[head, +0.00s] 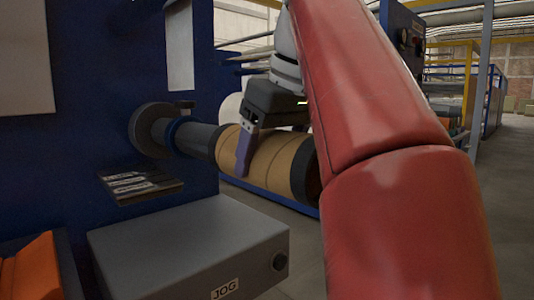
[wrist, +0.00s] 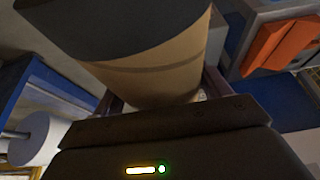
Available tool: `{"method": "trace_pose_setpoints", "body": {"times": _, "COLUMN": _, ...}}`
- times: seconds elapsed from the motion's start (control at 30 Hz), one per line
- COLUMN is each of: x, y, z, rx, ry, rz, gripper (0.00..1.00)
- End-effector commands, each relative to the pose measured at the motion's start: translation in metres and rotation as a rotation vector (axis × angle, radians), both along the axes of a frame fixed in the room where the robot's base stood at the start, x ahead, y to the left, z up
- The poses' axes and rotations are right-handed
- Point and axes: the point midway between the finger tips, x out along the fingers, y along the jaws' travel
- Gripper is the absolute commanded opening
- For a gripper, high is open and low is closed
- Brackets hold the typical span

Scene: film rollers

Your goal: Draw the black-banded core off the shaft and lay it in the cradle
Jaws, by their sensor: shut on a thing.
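The core (head: 275,159) is a tan tube with a black band at its right end, in line with the dark shaft (head: 198,139) that juts from the blue machine wall. The shaft meets the core's left end; how far it reaches inside is hidden. My gripper (head: 246,152) is shut on the core near its middle, with a finger down its near side. In the wrist view the core (wrist: 155,75) fills the space between my fingers, its dark band at the top. An orange block (head: 33,270), perhaps the cradle, is cut off at the lower left; orange also shows in the wrist view (wrist: 278,42).
A grey box marked JOG (head: 190,248) stands below the shaft. A small dark plate (head: 140,184) juts from the wall left of it. Open floor lies at the right, behind my arm.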

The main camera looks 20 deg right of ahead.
Motion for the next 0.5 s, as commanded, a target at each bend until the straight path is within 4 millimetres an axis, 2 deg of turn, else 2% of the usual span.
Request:
{"method": "trace_pose_setpoints", "body": {"times": 0.17, "x": -0.001, "y": 0.000, "z": 0.000, "rx": -0.001, "ry": -0.001, "rz": 0.000, "gripper": 0.47}}
{"method": "trace_pose_setpoints", "body": {"times": 0.5, "x": -0.023, "y": -0.007, "z": 0.000, "rx": 0.000, "ry": -0.001, "rz": -0.001, "gripper": 0.47}}
